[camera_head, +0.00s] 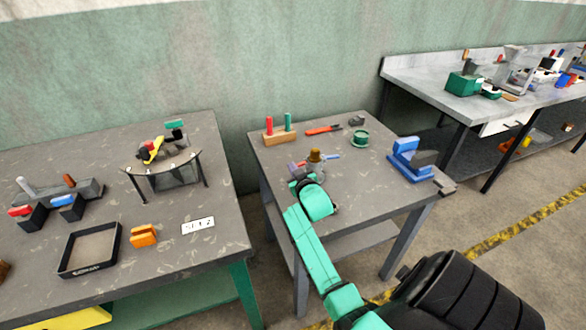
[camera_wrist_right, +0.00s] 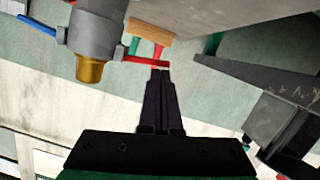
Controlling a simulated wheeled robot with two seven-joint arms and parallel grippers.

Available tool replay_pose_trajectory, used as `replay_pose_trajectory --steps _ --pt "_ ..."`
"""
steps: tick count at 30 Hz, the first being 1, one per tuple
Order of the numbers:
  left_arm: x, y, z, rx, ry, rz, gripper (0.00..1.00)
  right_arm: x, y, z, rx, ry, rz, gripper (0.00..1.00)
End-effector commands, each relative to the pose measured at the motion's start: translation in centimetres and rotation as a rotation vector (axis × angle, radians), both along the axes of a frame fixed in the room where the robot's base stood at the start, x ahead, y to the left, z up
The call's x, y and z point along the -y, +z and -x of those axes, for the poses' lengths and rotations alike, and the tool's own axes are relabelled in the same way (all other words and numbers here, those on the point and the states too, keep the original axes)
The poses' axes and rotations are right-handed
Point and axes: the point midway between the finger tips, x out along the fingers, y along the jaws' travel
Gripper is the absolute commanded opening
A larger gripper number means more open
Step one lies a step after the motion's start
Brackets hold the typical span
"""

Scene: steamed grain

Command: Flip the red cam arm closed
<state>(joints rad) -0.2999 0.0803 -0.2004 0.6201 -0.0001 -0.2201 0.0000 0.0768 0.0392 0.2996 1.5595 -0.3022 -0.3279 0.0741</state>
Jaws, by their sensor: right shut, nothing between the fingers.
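A small grey fixture with a brass knob (camera_head: 315,155) stands on the middle table. In the right wrist view its grey cylinder (camera_wrist_right: 95,35) has a brass end, a blue arm (camera_wrist_right: 36,25) on one side and the red cam arm (camera_wrist_right: 143,62) on the other. The red cam arm sticks out straight from the cylinder. My right gripper (camera_wrist_right: 160,72) is shut and empty, its fingertips close to the red arm's outer end; I cannot tell whether they touch. In the head view my right gripper (camera_head: 303,183) is at the fixture, largely hidden by my wrist. My left gripper is out of view.
A wooden block (camera_head: 281,136) with red and green handles stands behind the fixture. A red-handled tool (camera_head: 322,130), a green round part (camera_head: 360,138) and a blue fixture (camera_head: 408,160) share the table. The left table (camera_head: 222,232) holds a black tray (camera_head: 66,262) and other fixtures.

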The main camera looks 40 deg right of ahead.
Motion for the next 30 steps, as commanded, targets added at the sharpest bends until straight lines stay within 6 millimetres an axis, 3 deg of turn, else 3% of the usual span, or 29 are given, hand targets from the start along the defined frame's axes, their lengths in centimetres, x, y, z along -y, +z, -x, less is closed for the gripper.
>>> replay_pose_trajectory --steps 17,30 --pt "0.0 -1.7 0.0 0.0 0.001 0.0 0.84 0.0 -1.1 0.0 -0.046 0.0 0.128 0.0" --pt "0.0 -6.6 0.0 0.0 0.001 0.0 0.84 0.2 -3.5 0.1 -0.168 0.0 0.469 0.0"
